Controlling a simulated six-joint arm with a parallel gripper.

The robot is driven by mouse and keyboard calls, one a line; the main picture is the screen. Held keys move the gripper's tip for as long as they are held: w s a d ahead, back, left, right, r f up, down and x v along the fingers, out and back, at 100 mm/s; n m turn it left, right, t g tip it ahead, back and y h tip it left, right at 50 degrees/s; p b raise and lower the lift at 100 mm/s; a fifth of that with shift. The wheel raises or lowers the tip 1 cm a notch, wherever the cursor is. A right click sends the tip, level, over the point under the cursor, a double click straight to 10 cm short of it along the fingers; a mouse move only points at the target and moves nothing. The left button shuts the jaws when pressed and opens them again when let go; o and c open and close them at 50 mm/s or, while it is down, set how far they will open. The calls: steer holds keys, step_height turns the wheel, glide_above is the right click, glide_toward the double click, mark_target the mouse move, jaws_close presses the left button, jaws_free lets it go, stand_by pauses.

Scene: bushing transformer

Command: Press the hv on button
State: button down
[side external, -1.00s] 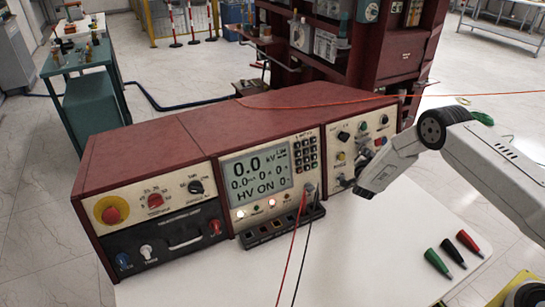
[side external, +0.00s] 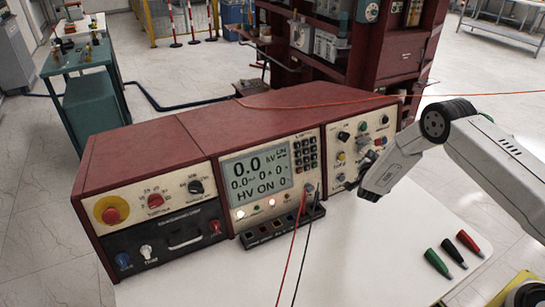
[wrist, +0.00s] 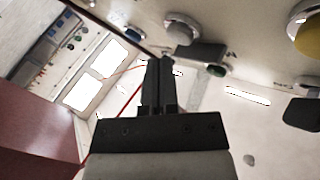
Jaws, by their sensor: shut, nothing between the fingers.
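The red test set has a cream middle panel (side external: 228,172) whose screen (side external: 257,173) reads 0.0 kV and "HV ON". Small lit buttons (side external: 271,203) sit below the screen; their labels are too small to read, so I cannot tell which is the hv on button. My gripper (side external: 350,184) is at the lower part of the right control panel (side external: 335,170), partly hidden by my wrist.
Green, black and red probes (side external: 453,254) lie at the right. An emergency stop (side external: 111,214) is on the left panel.

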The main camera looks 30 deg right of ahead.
steer(key=s, duration=0.2)
steer(key=s+r, duration=0.1)
steer(key=s, duration=0.1)
steer(key=shift+s, duration=0.3)
